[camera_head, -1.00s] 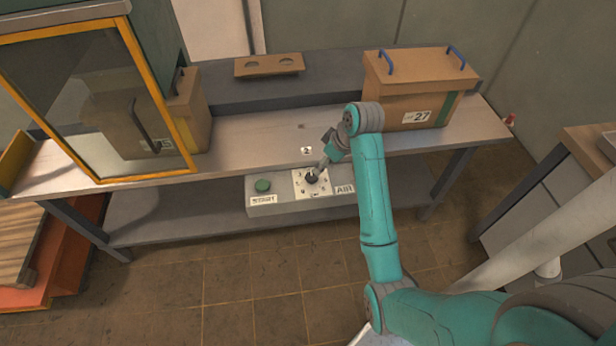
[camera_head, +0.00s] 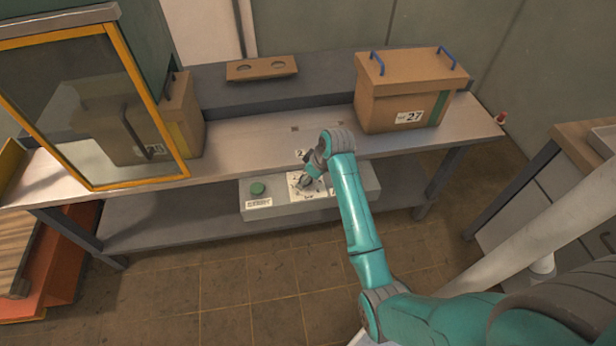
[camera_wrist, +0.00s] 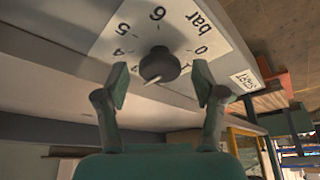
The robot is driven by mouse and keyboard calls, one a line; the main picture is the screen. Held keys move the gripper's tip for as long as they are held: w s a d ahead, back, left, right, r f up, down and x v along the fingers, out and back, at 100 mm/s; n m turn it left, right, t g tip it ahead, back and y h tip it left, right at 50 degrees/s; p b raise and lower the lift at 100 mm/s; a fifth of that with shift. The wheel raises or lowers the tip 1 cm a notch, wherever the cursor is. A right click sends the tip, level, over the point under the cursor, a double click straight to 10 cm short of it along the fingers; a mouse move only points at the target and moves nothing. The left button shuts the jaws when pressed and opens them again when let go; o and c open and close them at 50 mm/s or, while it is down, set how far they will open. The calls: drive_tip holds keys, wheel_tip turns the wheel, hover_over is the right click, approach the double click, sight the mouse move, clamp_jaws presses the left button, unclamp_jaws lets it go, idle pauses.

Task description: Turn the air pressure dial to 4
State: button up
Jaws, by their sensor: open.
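The air pressure dial (camera_wrist: 160,63) is a round black knob on a white scale plate (camera_wrist: 180,30) in the wrist view. Its pale pointer aims down and slightly left in that picture; the number there is hard to read. The 6, 5 and 4 show above and left of the knob, and the 0 to its right. My gripper (camera_wrist: 160,82) is open, with one finger on each side of the knob; I cannot tell whether they touch it. In the head view my gripper (camera_head: 307,180) covers most of the dial, above the grey control box (camera_head: 272,210).
A green start button (camera_head: 257,189) sits left of the dial on the box. The workbench top (camera_head: 240,145) is above it, with a box marked 27 (camera_head: 390,105) and a yellow-framed glass door (camera_head: 185,165). Floor in front is clear.

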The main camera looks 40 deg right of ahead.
drive_tip(key=shift+c, duration=0.3)
drive_tip(key=c, duration=1.1)
drive_tip(key=shift+o, duration=0.2)
drive_tip(key=m+h, duration=0.1)
drive_tip(key=m, duration=0.3)
drive_tip(key=shift+a+m+h, duration=0.2)
drive_tip(key=shift+m+h, duration=0.1)
drive_tip(key=shift+h, duration=0.1)
drive_tip(key=m+h, duration=0.1)
drive_tip(key=m, duration=0.3)
drive_tip(key=shift+a+g, duration=0.1)
drive_tip(key=shift+g, duration=0.2)
drive_tip(key=shift+h, duration=0.3)
